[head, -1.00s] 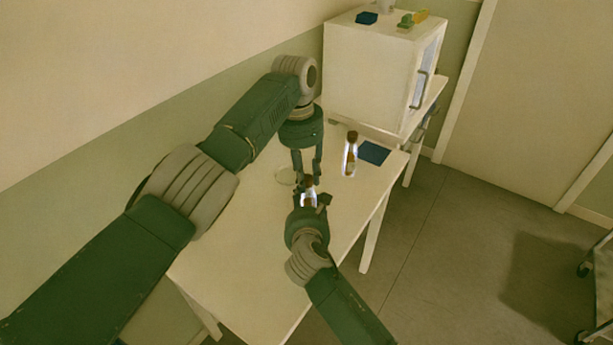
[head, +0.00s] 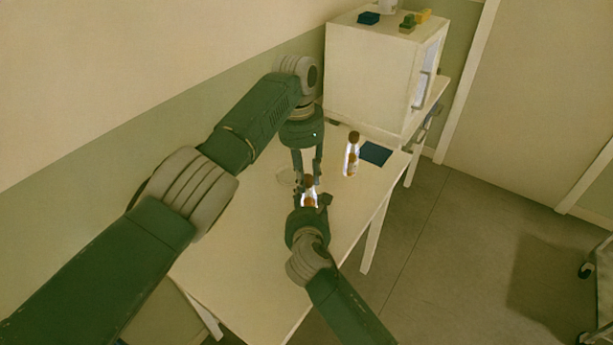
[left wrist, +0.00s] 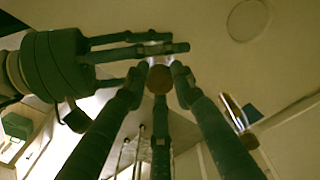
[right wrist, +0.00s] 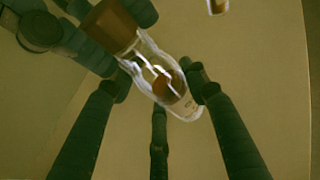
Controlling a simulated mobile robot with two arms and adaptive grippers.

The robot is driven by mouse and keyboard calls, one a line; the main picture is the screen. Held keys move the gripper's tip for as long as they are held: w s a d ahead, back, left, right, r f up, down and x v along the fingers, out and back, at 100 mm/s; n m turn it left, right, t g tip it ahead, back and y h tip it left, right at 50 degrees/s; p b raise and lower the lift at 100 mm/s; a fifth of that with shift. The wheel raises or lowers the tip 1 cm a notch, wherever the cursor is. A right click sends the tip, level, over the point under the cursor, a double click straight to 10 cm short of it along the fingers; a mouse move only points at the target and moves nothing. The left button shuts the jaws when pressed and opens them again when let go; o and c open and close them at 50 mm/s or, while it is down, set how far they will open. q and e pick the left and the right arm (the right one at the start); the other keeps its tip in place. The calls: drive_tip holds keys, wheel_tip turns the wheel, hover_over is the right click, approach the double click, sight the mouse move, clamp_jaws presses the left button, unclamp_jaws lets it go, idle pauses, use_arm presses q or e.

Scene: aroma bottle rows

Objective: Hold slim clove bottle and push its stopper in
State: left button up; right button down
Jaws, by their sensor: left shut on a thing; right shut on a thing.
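The slim clove bottle (right wrist: 150,66) is clear glass with brown contents, and its wide brown stopper (right wrist: 112,25) sits at its mouth. My right gripper (head: 309,203) is shut around the bottle's body from the near side; its fingers also show in the right wrist view (right wrist: 160,82). My left gripper (head: 307,178) reaches down from above and is shut on the stopper, which shows as a brown disc between its fingers in the left wrist view (left wrist: 159,79). How deep the stopper sits cannot be told. The bottle's label side is not readable.
A second brown-topped bottle (head: 352,158) stands to the right on the white table (head: 235,255), beside a dark blue mat (head: 375,153). A faint round mark (head: 287,177) lies left of my grippers. A white cabinet (head: 368,75) stands behind. The near table is clear.

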use_arm(q)
drive_tip(key=shift+s+f, duration=0.15)
drive_tip(key=shift+f, duration=0.1)
use_arm(e)
drive_tip(key=shift+w+d+r, duration=0.1)
drive_tip(key=shift+d+r, duration=0.05)
drive_tip(key=shift+d, duration=0.05)
use_arm(q)
drive_tip(key=shift+f, duration=0.35)
drive_tip(key=shift+c, duration=0.3)
use_arm(e)
drive_tip(key=shift+a+r, duration=0.1)
drive_tip(key=shift+a, duration=0.05)
use_arm(q)
drive_tip(key=o, duration=1)
drive_tip(key=shift+d, duration=0.1)
drive_tip(key=shift+r, duration=0.1)
use_arm(e)
drive_tip(key=shift+f, duration=0.2)
use_arm(q)
drive_tip(key=shift+r, duration=0.45)
drive_tip(key=shift+a+r, duration=0.15)
drive_tip(key=shift+r, duration=1.6)
drive_tip(key=shift+a+r, duration=0.1)
drive_tip(key=shift+r, duration=1.65)
use_arm(e)
drive_tip(key=shift+f, duration=0.1)
